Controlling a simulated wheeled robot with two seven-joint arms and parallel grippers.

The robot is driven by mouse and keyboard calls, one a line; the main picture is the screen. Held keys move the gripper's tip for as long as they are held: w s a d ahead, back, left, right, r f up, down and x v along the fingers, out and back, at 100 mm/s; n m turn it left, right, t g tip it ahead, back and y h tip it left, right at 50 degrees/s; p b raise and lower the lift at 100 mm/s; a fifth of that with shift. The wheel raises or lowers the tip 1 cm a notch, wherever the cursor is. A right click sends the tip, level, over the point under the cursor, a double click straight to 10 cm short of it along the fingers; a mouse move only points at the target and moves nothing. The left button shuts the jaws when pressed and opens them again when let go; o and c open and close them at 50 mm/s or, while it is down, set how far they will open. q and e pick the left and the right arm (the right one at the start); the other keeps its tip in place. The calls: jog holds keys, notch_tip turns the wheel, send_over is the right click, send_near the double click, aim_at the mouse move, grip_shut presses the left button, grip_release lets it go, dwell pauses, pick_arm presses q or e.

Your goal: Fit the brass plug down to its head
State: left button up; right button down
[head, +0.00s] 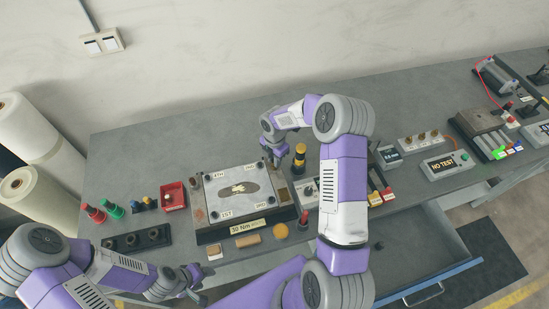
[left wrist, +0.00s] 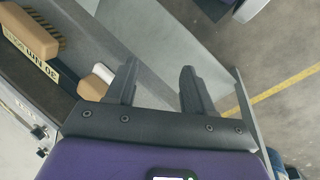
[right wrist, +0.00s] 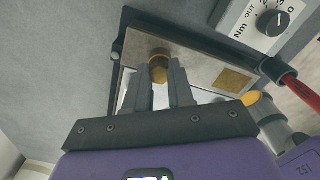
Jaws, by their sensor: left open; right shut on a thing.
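The brass plug (right wrist: 158,68) shows in the right wrist view between the fingertips of my right gripper (right wrist: 160,72), which is shut on it. Its hexagonal-looking head faces the camera. It is over a metal strip at the edge of the fixture (head: 237,226); I cannot tell whether it is in a hole or how deep. In the head view my right gripper (head: 278,165) is at the fixture's back right corner, and the plug is not clear there. My left gripper (head: 188,285) is open and empty near the bench's front edge; its spread fingers show in the left wrist view (left wrist: 158,78).
A square brass patch (right wrist: 232,81) lies on the same strip. A dial box (right wrist: 268,25) and a red-handled tool (right wrist: 300,88) are close by. A brush (left wrist: 30,32) is at the fixture's front. A red bin (head: 173,196) stands left. An open drawer (head: 415,258) juts out front right.

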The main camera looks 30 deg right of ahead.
jog(key=c, duration=0.9)
grip_release()
notch_tip(320, 180, up, 8)
jog(key=shift+f, duration=0.2)
